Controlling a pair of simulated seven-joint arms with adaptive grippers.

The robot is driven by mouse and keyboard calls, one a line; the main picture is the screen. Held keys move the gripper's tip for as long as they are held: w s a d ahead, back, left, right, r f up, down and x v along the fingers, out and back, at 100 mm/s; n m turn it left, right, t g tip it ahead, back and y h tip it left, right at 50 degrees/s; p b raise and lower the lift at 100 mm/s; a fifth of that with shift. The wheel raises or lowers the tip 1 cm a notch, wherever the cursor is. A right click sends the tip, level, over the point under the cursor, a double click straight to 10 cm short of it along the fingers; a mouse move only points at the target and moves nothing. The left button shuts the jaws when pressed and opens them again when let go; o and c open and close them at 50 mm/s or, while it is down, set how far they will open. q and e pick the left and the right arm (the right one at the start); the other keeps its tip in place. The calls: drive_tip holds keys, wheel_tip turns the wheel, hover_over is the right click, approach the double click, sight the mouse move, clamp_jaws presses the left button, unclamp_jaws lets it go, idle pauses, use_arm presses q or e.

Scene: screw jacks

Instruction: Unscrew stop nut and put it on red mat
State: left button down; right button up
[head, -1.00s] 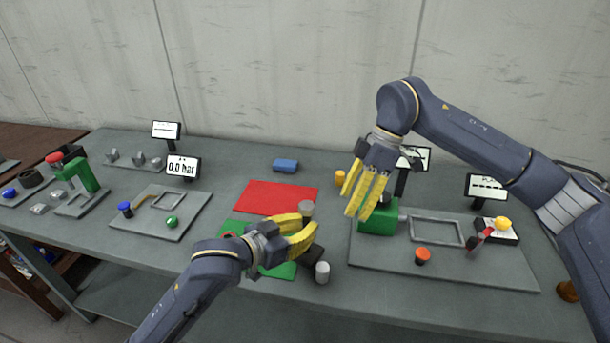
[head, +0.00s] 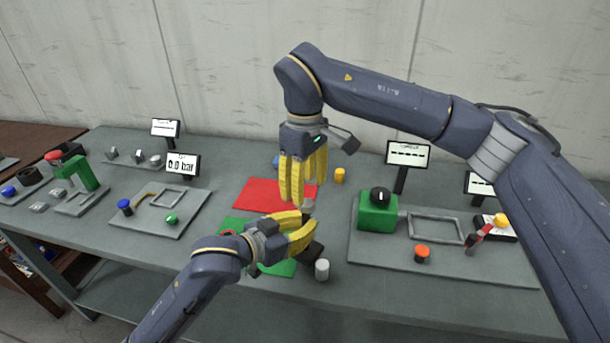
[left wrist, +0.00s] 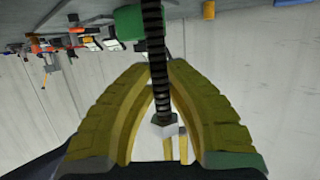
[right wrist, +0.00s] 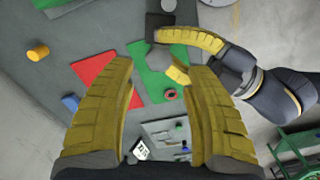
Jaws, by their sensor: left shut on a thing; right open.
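My left gripper (head: 300,234) is shut on the dark threaded spindle (left wrist: 152,40) of a screw jack. The grey hex stop nut (left wrist: 165,126) sits on the spindle's end, and the left wrist view is upside down. The nut also shows in the right wrist view (right wrist: 160,58) and is small in the head view (head: 307,205). My right gripper (head: 301,203) is open, pointing down just above the nut. Its yellow fingertips appear beyond the nut in the left wrist view; I see no contact. The red mat (head: 258,195) lies behind, partly hidden by my right fingers.
A green mat (head: 275,270) lies partly under my left gripper. A dark block (head: 315,251) and a grey cylinder (head: 322,270) stand close by. A yellow cylinder (head: 339,176) stands behind. A green box (head: 377,213) with a black knob is on the right board.

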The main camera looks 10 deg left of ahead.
sight(305, 202)
drive_tip(key=shift+f, duration=2.45)
drive_tip(key=shift+c, duration=0.4)
